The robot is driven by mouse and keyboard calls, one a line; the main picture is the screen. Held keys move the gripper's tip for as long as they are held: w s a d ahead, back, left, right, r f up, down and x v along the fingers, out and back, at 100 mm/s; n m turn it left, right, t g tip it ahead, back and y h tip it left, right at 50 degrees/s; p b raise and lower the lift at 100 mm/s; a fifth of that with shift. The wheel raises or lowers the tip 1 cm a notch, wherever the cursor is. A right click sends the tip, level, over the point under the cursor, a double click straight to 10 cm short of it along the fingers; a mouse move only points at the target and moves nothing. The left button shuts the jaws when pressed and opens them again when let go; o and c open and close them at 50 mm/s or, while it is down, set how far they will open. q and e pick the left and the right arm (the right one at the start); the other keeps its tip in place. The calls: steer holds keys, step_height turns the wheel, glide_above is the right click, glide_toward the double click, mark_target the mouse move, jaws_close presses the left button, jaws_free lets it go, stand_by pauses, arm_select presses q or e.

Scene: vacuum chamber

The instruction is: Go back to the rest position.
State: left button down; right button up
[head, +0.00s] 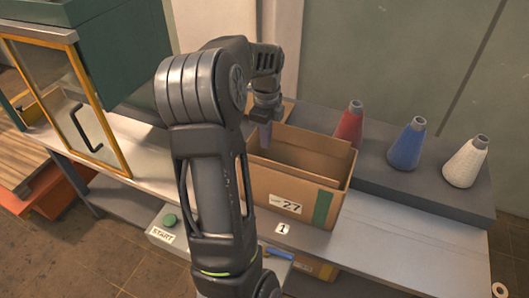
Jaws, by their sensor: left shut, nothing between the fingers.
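My left arm rises from the bottom of the head view and bends over at the top. My left gripper (266,132) points down at the left end of an open cardboard box (285,189), with its fingertips at or just inside the box's opening. The gripper is shut and holds nothing that I can see. The box bears the label 27 and a green stripe. My arm hides part of the box's left side. My right gripper is not in view.
Red (349,128), blue (408,146) and white (465,163) cones stand on a raised grey shelf (440,190) at the right. A chamber with a yellow-framed glass door (85,105) stands left. A green START button (169,221) is at the bench front.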

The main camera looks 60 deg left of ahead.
arm_select(q)
steer(key=shift+r, duration=0.85)
